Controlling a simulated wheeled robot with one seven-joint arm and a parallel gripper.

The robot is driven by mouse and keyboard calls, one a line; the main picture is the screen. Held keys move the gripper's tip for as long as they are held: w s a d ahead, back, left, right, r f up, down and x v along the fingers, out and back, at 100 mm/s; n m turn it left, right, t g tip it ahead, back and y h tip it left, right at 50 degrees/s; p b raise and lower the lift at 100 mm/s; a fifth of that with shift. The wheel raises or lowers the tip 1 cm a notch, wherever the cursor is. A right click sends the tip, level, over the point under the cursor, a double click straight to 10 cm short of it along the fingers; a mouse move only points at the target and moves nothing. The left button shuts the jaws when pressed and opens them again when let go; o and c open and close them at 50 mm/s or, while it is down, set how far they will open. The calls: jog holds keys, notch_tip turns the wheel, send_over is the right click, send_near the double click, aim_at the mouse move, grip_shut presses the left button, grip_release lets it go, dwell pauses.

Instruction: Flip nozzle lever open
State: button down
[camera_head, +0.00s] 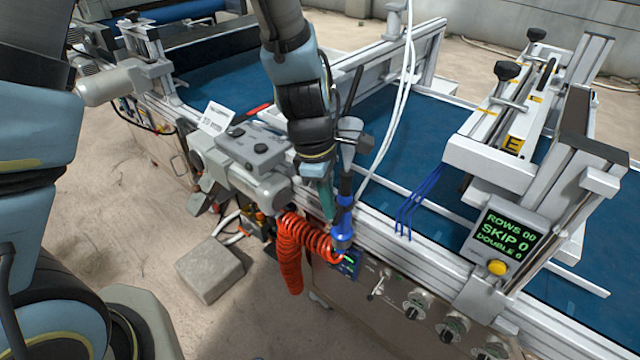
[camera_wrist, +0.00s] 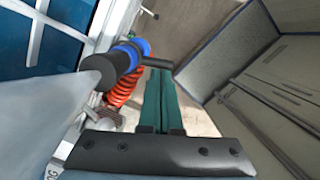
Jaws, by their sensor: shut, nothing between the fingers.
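The air nozzle (camera_head: 343,220) hangs at the near side rail of the seeder, with a blue body, a grey cone above it and a red coiled hose (camera_head: 290,250) below. In the wrist view the grey cone (camera_wrist: 62,108) is large at the left, with the black and blue collar (camera_wrist: 126,56) beyond it. A short dark lever (camera_wrist: 158,63) sticks out sideways to the right from the collar. My gripper (camera_wrist: 160,78) is shut and empty, its teal fingers together with their tips close by the lever; I cannot tell whether they touch. In the head view my gripper (camera_head: 327,212) is just left of the nozzle.
The blue conveyor belt (camera_head: 410,130) lies behind the rail. A row counter display (camera_head: 503,233) and several panel knobs (camera_head: 452,325) are to the right. A grey motor unit (camera_head: 245,165) is left of my gripper. White hoses (camera_head: 390,95) hang down behind the nozzle.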

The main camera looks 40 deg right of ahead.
jog(key=shift+s, duration=0.1)
jog(key=shift+d, duration=0.1)
jog(key=shift+w+d+p, duration=0.4)
jog(key=shift+w+d, duration=0.05)
jog(key=shift+w, duration=0.15)
